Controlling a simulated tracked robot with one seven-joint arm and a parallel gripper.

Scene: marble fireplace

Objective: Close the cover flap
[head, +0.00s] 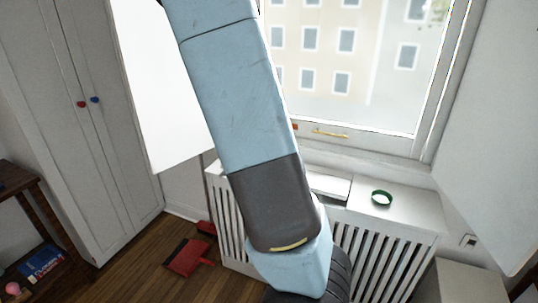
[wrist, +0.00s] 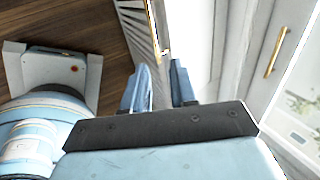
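A white slatted radiator cover (head: 395,222) stands under the window. On its top, a flat white panel that looks like the cover flap (head: 328,185) shows just right of my arm; my arm hides part of it, and I cannot tell how far it is raised. The slatted cover also shows in the wrist view (wrist: 139,28), beyond the fingers. My gripper (wrist: 162,82) has its two blue fingers apart with a gap between them and nothing visibly held. The fingers are near the cover's top edge; contact cannot be told. In the head view my arm hides the gripper.
A green ring (head: 382,198) lies on the cover's right top. The window (head: 345,65) has a brass handle (head: 330,133). White panels (head: 165,90) flank it. A wardrobe (head: 85,130) stands left. A red dustpan-like object (head: 187,258) lies on the wooden floor.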

